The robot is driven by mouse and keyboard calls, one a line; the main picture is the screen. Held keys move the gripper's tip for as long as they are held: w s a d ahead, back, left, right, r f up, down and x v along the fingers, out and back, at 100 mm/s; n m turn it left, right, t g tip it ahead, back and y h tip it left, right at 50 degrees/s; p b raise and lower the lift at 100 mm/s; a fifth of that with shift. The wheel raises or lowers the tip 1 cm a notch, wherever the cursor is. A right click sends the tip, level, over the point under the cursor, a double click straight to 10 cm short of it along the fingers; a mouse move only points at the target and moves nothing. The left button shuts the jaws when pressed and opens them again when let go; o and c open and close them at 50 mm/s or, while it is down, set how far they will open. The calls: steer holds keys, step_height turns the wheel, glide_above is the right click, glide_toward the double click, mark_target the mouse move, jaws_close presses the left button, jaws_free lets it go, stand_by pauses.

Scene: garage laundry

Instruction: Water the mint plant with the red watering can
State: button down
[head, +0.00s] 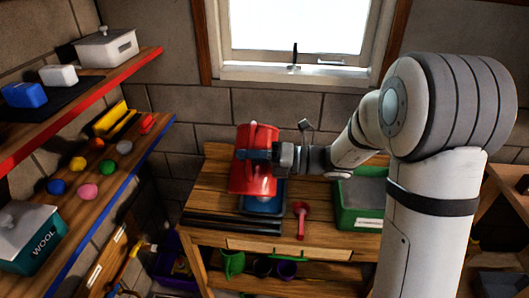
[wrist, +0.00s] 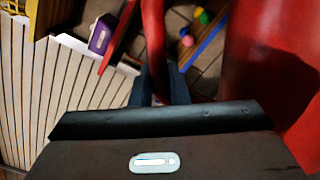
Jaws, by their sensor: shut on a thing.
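The red watering can (head: 254,180) is above the wooden bench in the head view. My gripper (head: 262,155) reaches it from the right and is shut on it. In the wrist view the can's red body (wrist: 275,50) fills the right side, and its red handle (wrist: 153,35) runs down between the dark fingers of my gripper (wrist: 160,88). I cannot make out the mint plant in either view. The can may hide part of the bench behind it.
A blue tray (head: 262,207) is below the can on the bench (head: 218,180). A red scoop (head: 301,222) and a green bin (head: 345,218) stand to its right. Shelves with a teal wool box (head: 38,240) and several coloured balls line the left wall. The window (head: 297,30) is behind.

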mark_target(250, 144)
steer(key=shift+r, duration=0.1)
steer(key=shift+w+r+m, duration=0.25)
steer(key=shift+w+r, duration=0.15)
steer(key=shift+r, duration=0.25)
steer(key=shift+w+r+m, duration=0.25)
steer(key=shift+w+r, duration=0.1)
steer(key=shift+r, duration=0.25)
stand_by(0.7)
steer(key=shift+w+r+m, duration=0.5)
steer(key=shift+w+r, duration=0.4)
steer(key=shift+r, duration=0.25)
stand_by(0.3)
steer(key=shift+w+d+r+m, duration=0.1)
steer(key=shift+w+r+m, duration=0.4)
steer(key=shift+w+r, duration=0.55)
steer(key=shift+r, duration=0.1)
